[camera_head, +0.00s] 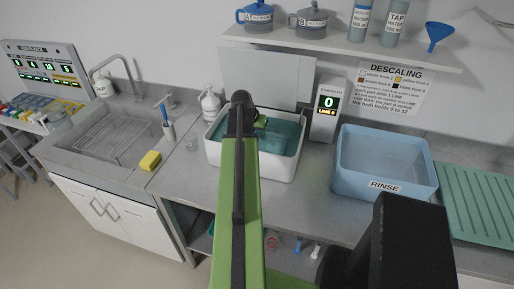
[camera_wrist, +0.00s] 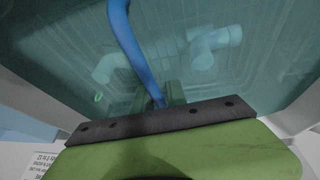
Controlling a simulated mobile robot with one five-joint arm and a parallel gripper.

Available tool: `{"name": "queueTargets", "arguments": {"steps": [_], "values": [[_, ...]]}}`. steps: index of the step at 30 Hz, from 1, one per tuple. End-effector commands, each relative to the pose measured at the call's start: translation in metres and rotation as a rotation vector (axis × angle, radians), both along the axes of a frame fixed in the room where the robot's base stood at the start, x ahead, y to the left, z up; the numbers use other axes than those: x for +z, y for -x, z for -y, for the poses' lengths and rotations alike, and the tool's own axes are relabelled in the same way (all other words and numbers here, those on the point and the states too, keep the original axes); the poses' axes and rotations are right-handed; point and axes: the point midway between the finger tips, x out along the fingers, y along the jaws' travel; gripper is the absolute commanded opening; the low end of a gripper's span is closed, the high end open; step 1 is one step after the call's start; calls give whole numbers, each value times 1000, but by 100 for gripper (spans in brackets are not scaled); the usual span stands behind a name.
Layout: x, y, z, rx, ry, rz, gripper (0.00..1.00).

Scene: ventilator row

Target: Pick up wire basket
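The wire basket is not plainly seen. In the wrist view a blue curved bar (camera_wrist: 130,45), which may be its handle, rises from near my gripper (camera_wrist: 170,94) towards the top of the picture. Pale pipe-shaped parts (camera_wrist: 205,45) show through teal liquid behind it. In the head view my gripper (camera_head: 261,122) is over the white bath (camera_head: 250,172) of teal liquid, and my arm hides part of the bath. I cannot tell whether the fingers are open or shut on the blue bar.
A strength display (camera_head: 326,108) reading 0 stands right of the bath. A blue rinse tub (camera_head: 385,188) and a green ridged mat (camera_head: 475,205) lie further right. A sink (camera_head: 110,145), yellow sponge (camera_head: 150,161) and soap bottle (camera_head: 210,103) are left. A shelf (camera_head: 340,48) hangs above.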

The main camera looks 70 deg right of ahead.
Motion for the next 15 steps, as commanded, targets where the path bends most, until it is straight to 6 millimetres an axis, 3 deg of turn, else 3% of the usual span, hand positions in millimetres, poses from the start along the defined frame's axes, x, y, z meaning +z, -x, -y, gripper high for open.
{"name": "queueTargets", "arguments": {"steps": [1,3,15], "values": [[0,0,0,0,0,0,9],[0,0,0,0,0,0,0],[0,0,0,0,0,0,0]]}}
